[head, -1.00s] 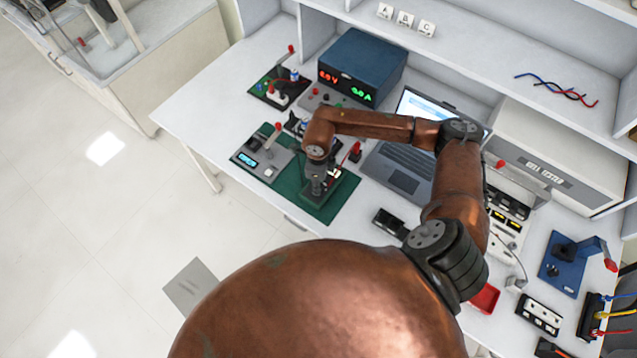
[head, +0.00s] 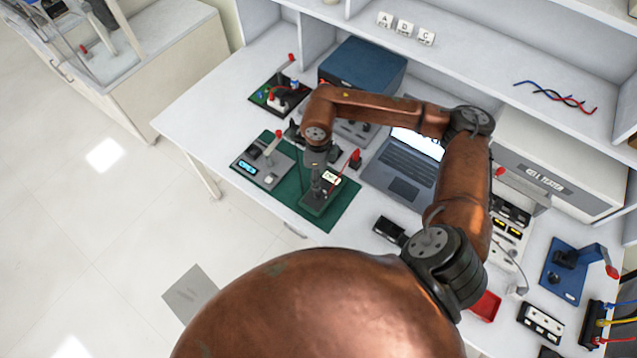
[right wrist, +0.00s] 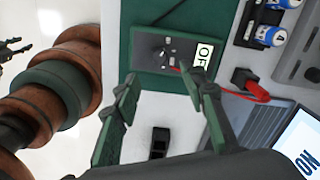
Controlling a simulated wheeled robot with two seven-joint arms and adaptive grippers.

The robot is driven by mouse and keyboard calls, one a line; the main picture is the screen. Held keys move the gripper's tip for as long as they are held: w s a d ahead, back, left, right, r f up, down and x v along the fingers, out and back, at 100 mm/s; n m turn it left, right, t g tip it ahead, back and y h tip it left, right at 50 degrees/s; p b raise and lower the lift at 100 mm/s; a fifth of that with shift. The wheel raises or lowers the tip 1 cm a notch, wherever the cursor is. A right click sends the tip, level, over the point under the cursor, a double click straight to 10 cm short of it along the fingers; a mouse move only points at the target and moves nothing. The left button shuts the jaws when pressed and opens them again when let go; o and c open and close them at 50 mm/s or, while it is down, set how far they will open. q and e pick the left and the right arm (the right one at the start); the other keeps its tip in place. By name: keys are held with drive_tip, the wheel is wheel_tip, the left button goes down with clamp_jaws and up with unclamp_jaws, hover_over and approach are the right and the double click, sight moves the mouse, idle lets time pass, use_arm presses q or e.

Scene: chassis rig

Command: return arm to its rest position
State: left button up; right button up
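My right arm reaches across the bench in the head view, its gripper (head: 317,166) hanging above a small grey fixture (head: 314,204) on a green mat (head: 345,203). In the right wrist view the gripper's two green fingers (right wrist: 165,92) are spread wide with nothing between them. The fixture (right wrist: 165,52) lies beyond the fingertips, apart from them, with a white label partly hidden by a finger. My left gripper is outside the head view. A dark gripper at the left edge of the right wrist view (right wrist: 14,48) appears to be the left one; its opening is unclear.
A laptop (head: 405,165) and blue power supply (head: 362,66) stand close behind the right forearm. A red plug (head: 355,159) with a cable is beside the fixture. A black box (head: 389,229) sits near the front edge. A shelf (head: 470,62) runs along the back.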

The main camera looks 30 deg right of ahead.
drive_tip(key=shift+r, duration=0.95)
